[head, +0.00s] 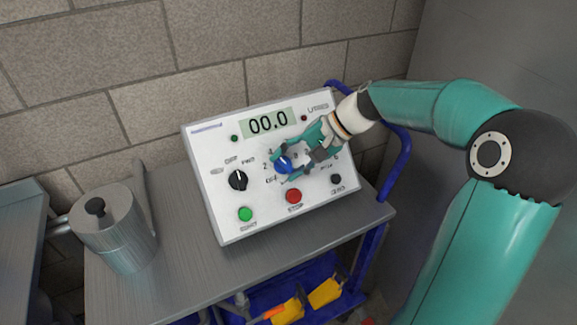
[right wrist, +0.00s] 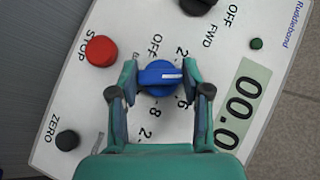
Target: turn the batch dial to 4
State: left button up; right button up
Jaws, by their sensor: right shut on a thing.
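The batch dial is a blue knob with a white pointer line, on the sloped front of a white control box (head: 215,200). It shows in the head view (head: 285,165) and in the right wrist view (right wrist: 159,78). My right gripper (head: 283,161) is shut on the dial, one finger on each side, also in the right wrist view (right wrist: 164,79). There the white line points right, between the printed 2 and 6; a finger covers the mark between them. My left gripper is not in view.
The display (head: 269,122) reads 00.0. A black selector knob (head: 238,180), green button (head: 245,214), red stop button (head: 293,196) and small black zero button (head: 336,179) surround the dial. A lidded metal can (head: 113,232) stands left on the cart top (head: 185,270).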

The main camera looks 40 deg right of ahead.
dwell(0.4)
jog(key=o, duration=1.2)
jog(key=shift+c, duration=0.2)
jog(key=shift+s+d, duration=0.1)
jog(key=v, duration=1.1)
jog(key=shift+s+d+r, duration=0.2)
jog(key=shift+s+d, duration=0.05)
jog(key=shift+d, duration=0.05)
